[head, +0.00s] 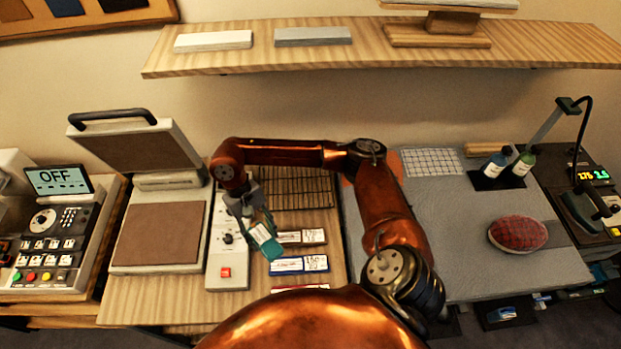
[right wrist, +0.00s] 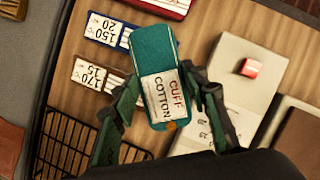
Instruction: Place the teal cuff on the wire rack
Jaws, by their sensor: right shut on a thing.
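The teal cuff (head: 263,238) is a small teal block with a white label reading CUFF COTTON; it also shows in the right wrist view (right wrist: 154,48). My right gripper (head: 256,222) is shut on it, and its two fingers (right wrist: 160,108) flank the labelled end in the wrist view. The cuff is held above the wooden board, between the switch panel and the labelled blocks. The dark wire rack (head: 305,188) lies behind and to the right of the gripper, empty where visible; part of it shows at lower left in the wrist view (right wrist: 66,138). My left gripper is not in view.
A brown block (head: 290,239) and a blue block (head: 288,266) with number labels lie in front of the rack. A panel with a red button (head: 226,272) and an open press (head: 158,234) stand left. A grey padded board (head: 450,240) lies right, beyond my arm.

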